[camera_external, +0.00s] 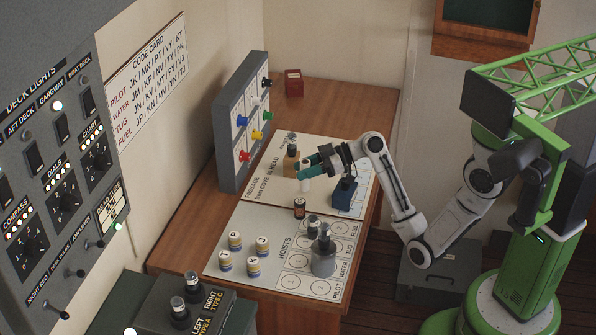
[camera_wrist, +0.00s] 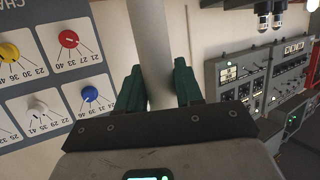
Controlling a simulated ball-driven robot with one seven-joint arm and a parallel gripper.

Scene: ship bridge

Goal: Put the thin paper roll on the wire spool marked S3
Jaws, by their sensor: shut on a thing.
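My gripper (camera_external: 306,171) has green fingers and is above the passage card. It is shut on a pale, thin upright paper roll (camera_external: 305,184). In the wrist view the roll (camera_wrist: 150,45) runs up between the two green fingers (camera_wrist: 159,88). A tan spool-like piece (camera_external: 290,162) stands on the card just left of the gripper. A small dark spool-like piece (camera_external: 299,208) with an orange band stands below the gripper, near the card's lower edge. I cannot read S3 on either piece. The roll's lower end is close to the card; contact cannot be told.
A dark blue block (camera_external: 344,194) stands right of the gripper. The hoists board (camera_external: 232,284) holds striped pieces marked P, J and K, and a grey weight (camera_external: 323,258). A grey panel with coloured knobs (camera_external: 241,125) stands behind on the left. A red box (camera_external: 294,83) is at the back.

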